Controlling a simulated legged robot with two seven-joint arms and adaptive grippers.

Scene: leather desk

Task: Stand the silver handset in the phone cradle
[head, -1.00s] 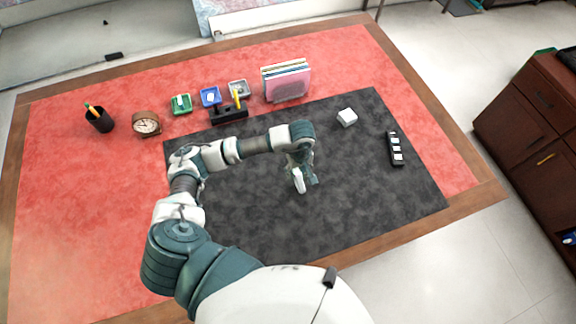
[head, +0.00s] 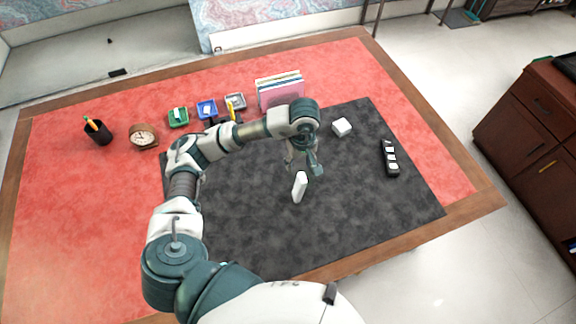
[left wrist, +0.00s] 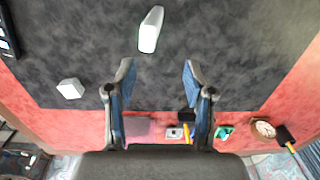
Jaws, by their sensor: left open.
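The pale handset (head: 299,187), a slim white-silver bar, appears to lie on the dark mat (head: 250,225) near its middle. It also shows at the top of the left wrist view (left wrist: 151,30). My left gripper (head: 309,168) is open and empty just behind the handset in the head view. In the left wrist view its two fingertips (left wrist: 158,70) are spread, with the handset beyond them, not between them. A small white block (head: 342,127) stands on the mat to the right; I cannot tell whether it is the phone cradle. My right gripper is not in view.
A black strip with pale squares (head: 390,158) lies at the mat's right. Along the back are a file holder (head: 280,90), blue tray (head: 207,109), green tray (head: 178,117), clock (head: 143,136) and pen cup (head: 98,131). The front of the mat is clear.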

